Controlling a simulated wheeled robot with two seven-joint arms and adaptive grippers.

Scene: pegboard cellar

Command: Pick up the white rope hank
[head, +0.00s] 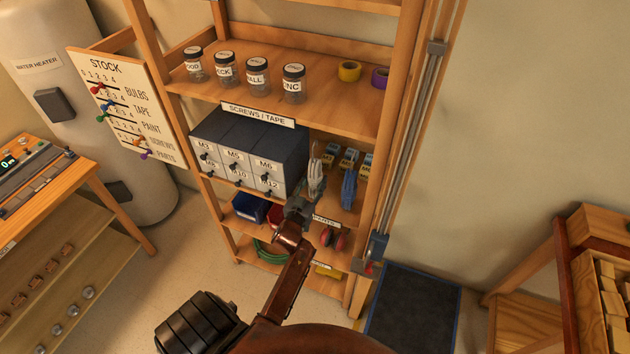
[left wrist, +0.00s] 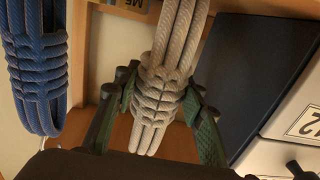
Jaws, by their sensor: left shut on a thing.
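The white rope hank (head: 315,172) hangs upright at the shelf unit, just right of the drawer cabinet. In the left wrist view the white rope hank (left wrist: 176,50) runs down the middle, with its wrapped part between my fingers. My left gripper (head: 308,192) is at the hank's lower part in the head view. In the left wrist view my left gripper (left wrist: 162,108) has one green finger on each side of the wraps, shut on it. The fingers hide part of the hank's sides. My right gripper is not in view.
A blue rope hank (head: 348,188) hangs close to the right, also in the left wrist view (left wrist: 35,75). The drawer cabinet (head: 228,135) stands close to the left. Small yellow-labelled boxes (head: 349,158) sit behind. A shelf post (head: 390,120) bounds the right.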

